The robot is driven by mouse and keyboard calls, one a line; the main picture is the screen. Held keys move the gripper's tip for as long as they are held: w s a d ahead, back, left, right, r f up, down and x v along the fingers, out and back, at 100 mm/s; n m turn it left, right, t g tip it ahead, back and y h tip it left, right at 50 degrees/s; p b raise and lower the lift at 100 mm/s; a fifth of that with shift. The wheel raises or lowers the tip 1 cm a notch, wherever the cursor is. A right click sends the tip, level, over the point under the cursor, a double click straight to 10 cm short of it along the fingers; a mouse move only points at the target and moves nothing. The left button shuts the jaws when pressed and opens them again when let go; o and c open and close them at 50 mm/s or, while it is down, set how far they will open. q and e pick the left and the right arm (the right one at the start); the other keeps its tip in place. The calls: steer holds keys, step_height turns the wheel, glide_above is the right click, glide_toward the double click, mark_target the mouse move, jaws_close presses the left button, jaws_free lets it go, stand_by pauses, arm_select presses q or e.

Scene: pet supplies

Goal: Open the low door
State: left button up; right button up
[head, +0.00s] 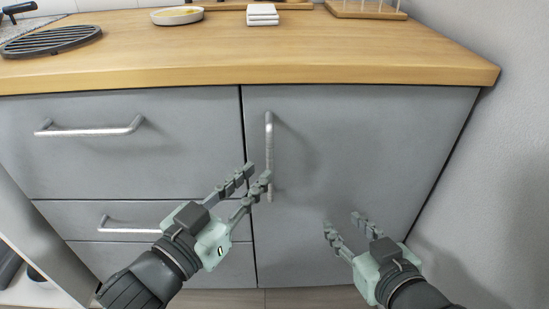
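The low door (350,160) is a grey cabinet front at the right, and it is shut. Its vertical bar handle (269,135) is near the door's left edge. My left gripper (256,178) is open, with its fingers apart and pointing up and right at the handle's lower end. One fingertip overlaps the handle in the picture; I cannot tell whether it touches. My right gripper (343,224) is open and empty in front of the lower middle of the door, right of the handle.
Grey drawers with horizontal handles (90,130) are left of the door. A wooden countertop (330,55) overhangs above, bearing a dish (178,16), folded white cloths (262,14) and a black grate (50,40). A grey wall (500,170) stands close at the right.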

mark_target(268, 163)
arm_select(q)
steer(key=x, duration=0.6)
steer(key=shift+c, duration=0.3)
jaws_close()
